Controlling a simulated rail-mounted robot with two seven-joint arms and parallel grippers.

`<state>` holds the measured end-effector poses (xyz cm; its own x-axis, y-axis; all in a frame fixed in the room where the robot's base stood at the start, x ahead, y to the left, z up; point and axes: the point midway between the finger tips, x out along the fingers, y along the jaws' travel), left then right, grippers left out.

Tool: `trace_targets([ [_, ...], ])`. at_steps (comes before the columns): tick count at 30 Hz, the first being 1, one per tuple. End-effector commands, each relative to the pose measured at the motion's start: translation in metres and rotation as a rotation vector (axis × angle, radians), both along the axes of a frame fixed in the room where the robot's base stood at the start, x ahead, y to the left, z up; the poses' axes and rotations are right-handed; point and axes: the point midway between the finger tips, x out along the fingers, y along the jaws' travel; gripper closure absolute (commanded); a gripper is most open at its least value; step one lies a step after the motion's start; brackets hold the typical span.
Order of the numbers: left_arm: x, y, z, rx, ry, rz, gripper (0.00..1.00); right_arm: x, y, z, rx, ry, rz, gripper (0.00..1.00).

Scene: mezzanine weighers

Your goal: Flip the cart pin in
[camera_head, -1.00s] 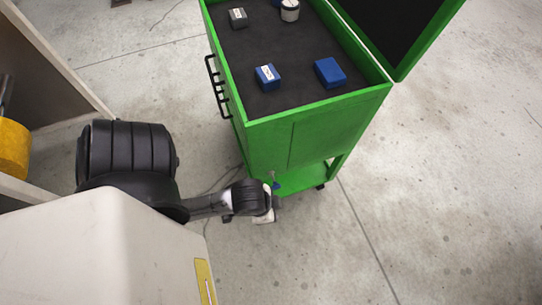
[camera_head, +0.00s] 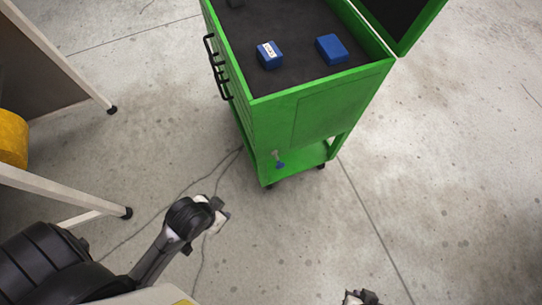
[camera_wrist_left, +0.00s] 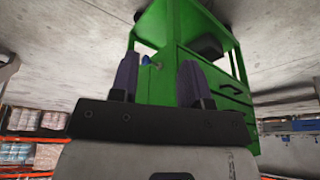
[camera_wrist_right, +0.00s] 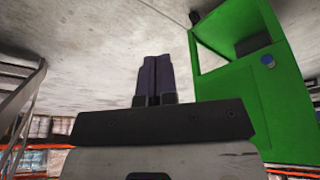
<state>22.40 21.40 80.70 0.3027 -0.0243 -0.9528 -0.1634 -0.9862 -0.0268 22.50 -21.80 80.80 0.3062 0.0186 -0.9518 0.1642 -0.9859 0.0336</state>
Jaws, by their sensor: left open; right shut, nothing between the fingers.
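The cart pin (camera_head: 280,164), with a blue end and a metal part, sits low on the end panel of the green cart (camera_head: 290,137). Its blue end shows in the left wrist view (camera_wrist_left: 147,60) and in the right wrist view (camera_wrist_right: 268,61). My left gripper (camera_head: 220,216) is open and empty, in front of the cart and apart from the pin. In the left wrist view the pin appears between its fingers, farther off. My right gripper (camera_head: 361,297) shows at the bottom edge of the head view. Its fingers (camera_wrist_right: 155,75) are shut and empty, away from the pin.
Two blue boxes (camera_head: 269,55) (camera_head: 332,49) lie on the cart's dark top, beside its open lid (camera_head: 415,35). Black handles (camera_head: 217,68) stick out from the drawer side. A bench leg (camera_head: 75,217) stands at the left. Bare floor surrounds the cart, with a thin cable on it.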

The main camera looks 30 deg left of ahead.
Motion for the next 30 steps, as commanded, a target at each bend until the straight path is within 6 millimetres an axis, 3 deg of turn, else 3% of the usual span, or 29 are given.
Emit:
trace_targets([
  [7,0.002,0.004,0.001,0.011,-0.006,-0.006,0.57,-0.001,0.000,0.000,0.001,0.002,0.000,1.00],
  [11,0.002,0.004,-0.002,0.014,-0.006,-0.007,0.45,0.005,0.004,-0.005,0.015,-0.016,-0.001,1.00],
  [14,0.002,0.004,-0.010,0.014,-0.007,-0.007,0.35,0.024,0.022,-0.019,0.073,-0.072,-0.008,1.00],
  [17,0.002,0.004,-0.024,0.012,-0.006,-0.005,0.26,0.056,0.057,-0.041,0.196,-0.169,-0.029,1.00],
  [22,0.002,0.002,-0.055,0.006,-0.005,-0.002,0.10,0.112,0.143,-0.081,0.548,-0.323,-0.091,1.00],
  [25,0.001,0.001,-0.071,0.002,-0.004,0.001,0.00,0.132,0.188,-0.102,0.779,-0.356,-0.138,1.00],
  [30,0.001,0.000,-0.097,-0.002,-0.004,0.003,0.00,0.149,0.235,-0.135,1.128,-0.321,-0.225,1.00],
])
